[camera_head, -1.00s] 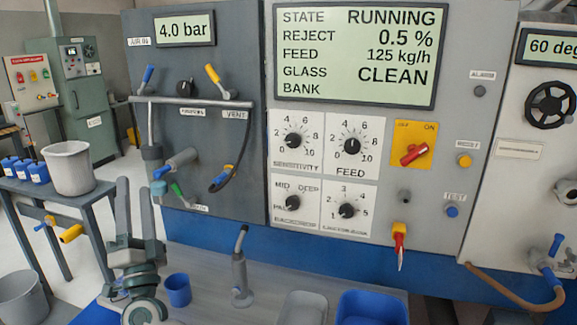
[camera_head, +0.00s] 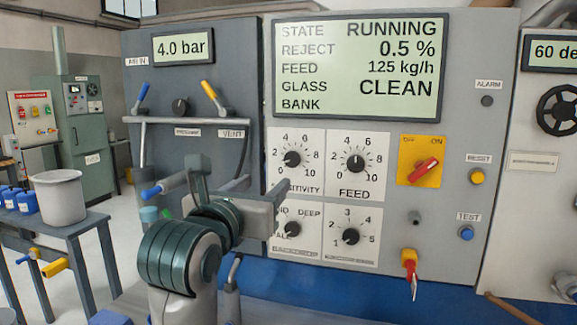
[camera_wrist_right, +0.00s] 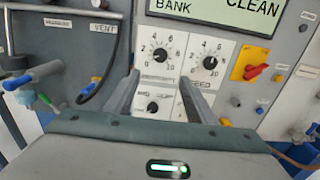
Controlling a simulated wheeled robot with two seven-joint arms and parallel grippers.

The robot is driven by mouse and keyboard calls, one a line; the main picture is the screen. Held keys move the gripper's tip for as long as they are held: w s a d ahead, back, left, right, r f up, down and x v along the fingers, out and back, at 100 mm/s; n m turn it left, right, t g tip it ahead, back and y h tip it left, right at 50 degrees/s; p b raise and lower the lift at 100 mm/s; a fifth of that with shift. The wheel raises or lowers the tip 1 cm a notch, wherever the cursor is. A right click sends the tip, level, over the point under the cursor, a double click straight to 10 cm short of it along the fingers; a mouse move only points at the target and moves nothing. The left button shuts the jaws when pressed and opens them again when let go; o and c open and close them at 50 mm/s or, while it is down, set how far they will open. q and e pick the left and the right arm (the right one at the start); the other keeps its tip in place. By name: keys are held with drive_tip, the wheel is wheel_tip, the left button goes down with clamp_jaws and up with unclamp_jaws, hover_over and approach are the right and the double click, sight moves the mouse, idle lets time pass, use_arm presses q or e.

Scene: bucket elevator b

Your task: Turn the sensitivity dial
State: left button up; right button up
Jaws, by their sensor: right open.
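The sensitivity dial (camera_head: 292,159) is a black knob on a white square scale at the upper left of the dial group. Its pointer is toward the left, near the low numbers. It also shows in the right wrist view (camera_wrist_right: 160,55), beyond the fingers. My right gripper (camera_head: 262,188) is open and empty, just in front of the panel and below left of the dial. Its fingers hide part of the dial's label in the head view. In the right wrist view the open fingers (camera_wrist_right: 158,78) stand apart below the dial, not around it. My left gripper is not in view.
The feed dial (camera_head: 355,163) is right beside it. Two more dials sit below, one (camera_head: 291,229) partly behind my right gripper. A red switch on yellow (camera_head: 423,171) is farther right. The display (camera_head: 360,65) reads RUNNING.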

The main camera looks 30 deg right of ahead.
sight(291, 161)
drive_tip(key=shift+w+d, duration=0.1)
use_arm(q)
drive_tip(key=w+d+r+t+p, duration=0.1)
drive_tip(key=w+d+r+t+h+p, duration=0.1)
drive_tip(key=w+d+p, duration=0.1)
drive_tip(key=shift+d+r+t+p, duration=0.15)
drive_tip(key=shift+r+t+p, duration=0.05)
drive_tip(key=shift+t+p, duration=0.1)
use_arm(e)
drive_tip(key=x, duration=1.7)
drive_tip(key=shift+d, duration=0.15)
drive_tip(key=c, duration=1)
